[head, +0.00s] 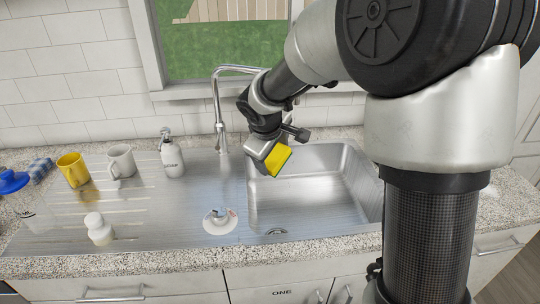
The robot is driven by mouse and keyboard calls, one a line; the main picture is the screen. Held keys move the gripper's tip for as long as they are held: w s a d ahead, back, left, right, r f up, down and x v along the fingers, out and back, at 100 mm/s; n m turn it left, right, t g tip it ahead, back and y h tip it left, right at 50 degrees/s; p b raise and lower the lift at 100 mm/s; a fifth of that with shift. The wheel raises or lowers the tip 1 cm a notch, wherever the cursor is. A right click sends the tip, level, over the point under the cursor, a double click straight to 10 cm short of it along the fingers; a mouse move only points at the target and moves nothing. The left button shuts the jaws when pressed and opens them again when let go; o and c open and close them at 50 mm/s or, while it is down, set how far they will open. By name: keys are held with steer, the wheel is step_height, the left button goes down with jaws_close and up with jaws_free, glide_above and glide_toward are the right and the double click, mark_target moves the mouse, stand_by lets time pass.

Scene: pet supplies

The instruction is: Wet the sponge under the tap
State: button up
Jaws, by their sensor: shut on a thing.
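A yellow sponge with a green side (278,158) is held tilted by my gripper (268,148), above the left part of the sink basin (310,203). My gripper is shut on it; the fingers are partly hidden by the wrist. The chrome tap (217,105) stands behind the sink, just left of my gripper, with its arched spout partly behind my arm. The sponge is to the right of the tap's upright part. I cannot tell whether water runs.
On the drainboard (150,215) stand a yellow mug (73,170), a white mug (121,161), a soap dispenser (171,156) and a white bottle (99,229). A round white item (220,221) lies by the basin's left edge. The basin looks empty.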

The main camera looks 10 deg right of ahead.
mark_target(277, 151)
steer(key=w+d+f+p, duration=0.2)
steer(key=w+d, duration=0.3)
steer(key=w, duration=0.4)
steer(key=shift+w+d+p, duration=0.25)
steer(key=shift+d+p, duration=0.1)
steer(key=shift+p, duration=0.25)
steer(key=shift+f, duration=0.15)
steer(key=shift+s+a+b, duration=0.65)
steer(key=shift+s+b, duration=0.1)
steer(key=shift+s, duration=0.35)
steer(key=shift+s+a+b, duration=0.7)
steer(key=shift+s, duration=0.45)
steer(key=shift+s+a+b, duration=0.65)
steer(key=shift+s+b, duration=0.1)
steer(key=shift+s, duration=0.45)
steer(key=shift+s+a+r+p, duration=0.15)
steer(key=shift+s+a+r, duration=0.3)
steer(key=shift+s+r, duration=0.25)
steer(key=shift+s+a+r+p, duration=0.1)
steer(key=shift+s+a+r, duration=0.35)
steer(key=shift+s+r, duration=0.25)
steer(key=shift+s+a+r+p, duration=0.15)
steer(key=shift+s+a+r, duration=0.3)
steer(key=shift+s+r, duration=0.25)
steer(key=shift+s+f, duration=0.1)
